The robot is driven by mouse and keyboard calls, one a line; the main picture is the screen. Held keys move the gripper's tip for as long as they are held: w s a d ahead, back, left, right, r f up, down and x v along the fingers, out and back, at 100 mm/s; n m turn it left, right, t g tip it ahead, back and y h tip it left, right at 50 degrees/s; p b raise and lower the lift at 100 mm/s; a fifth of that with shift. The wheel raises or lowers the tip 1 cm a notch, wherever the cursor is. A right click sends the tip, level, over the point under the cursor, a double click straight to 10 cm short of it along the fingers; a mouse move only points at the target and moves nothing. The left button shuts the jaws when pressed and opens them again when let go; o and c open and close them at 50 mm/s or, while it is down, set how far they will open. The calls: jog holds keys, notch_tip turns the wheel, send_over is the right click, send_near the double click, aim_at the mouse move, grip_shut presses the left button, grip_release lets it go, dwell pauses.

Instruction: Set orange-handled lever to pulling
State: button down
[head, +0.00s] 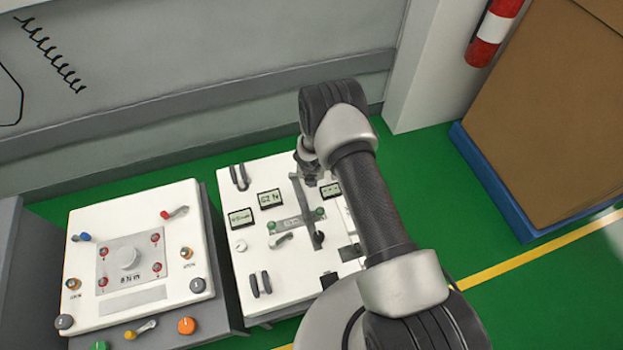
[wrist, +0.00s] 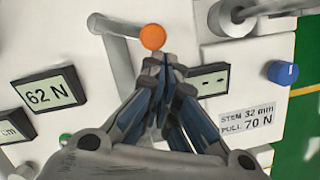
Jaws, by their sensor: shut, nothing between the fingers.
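The orange-handled lever shows in the wrist view as an orange ball (wrist: 152,37) on the end of a grey arm (wrist: 118,27). The arm runs left from the ball over the white panel. My gripper (wrist: 162,68) is shut and empty. Its fingertips are just below the orange ball in the picture; I cannot tell whether they touch it. In the head view my arm and wrist cover this part of the panel, and the orange ball cannot be made out there.
The panel has a display reading 62 N (wrist: 50,93), a dashed display (wrist: 212,80), a blue knob (wrist: 283,72) and a label reading PULL 70 N (wrist: 248,120). Another cart with knobs and levers (head: 130,300) stands at left. A cardboard box (head: 560,110) stands at right.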

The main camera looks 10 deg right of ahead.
jog(key=shift+w+d, duration=0.2)
jog(key=shift+w, duration=0.05)
dwell(0.6)
